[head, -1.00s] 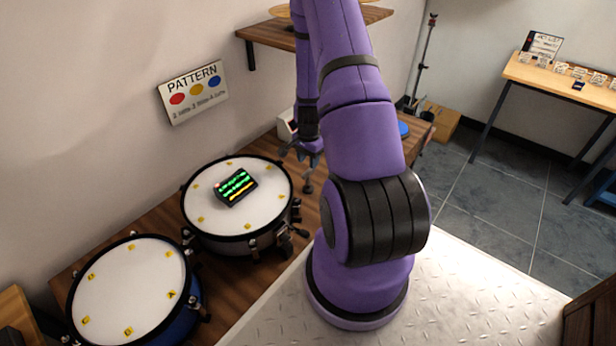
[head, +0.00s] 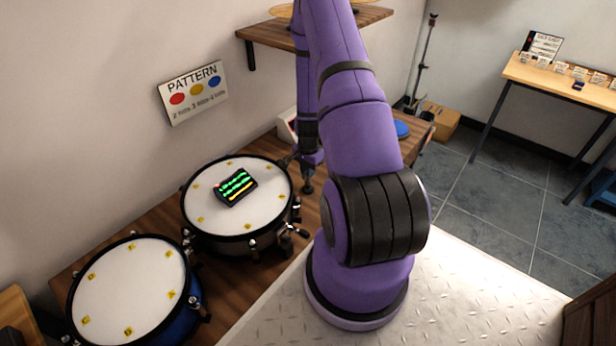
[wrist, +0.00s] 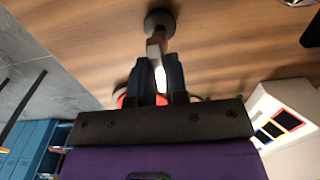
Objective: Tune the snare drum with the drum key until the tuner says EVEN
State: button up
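The snare drum with a white head (head: 215,210) stands on the wooden table, with small yellow tags around its rim. The dark tuner (head: 236,187) lies on its head and shows green traces and a yellow bar; I cannot read any word. A small upright stemmed piece on a dark round foot (head: 307,187), perhaps the drum key in its stand, is right of the drum. In the wrist view its grey stem (wrist: 155,47) reaches between the fingertips of my gripper (wrist: 158,62). A gap shows between the fingers, but their grip is unclear. My arm partly hides the gripper in the head view.
A second, blue-sided drum (head: 130,290) stands at the front left. A white box (wrist: 290,112) with a coloured panel is near the gripper. A blue round thing (head: 402,129) lies on the table behind my arm. A wall shelf (head: 268,40) hangs above.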

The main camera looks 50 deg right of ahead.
grip_shut()
jog(key=shift+r, duration=2.5)
dwell(4.8)
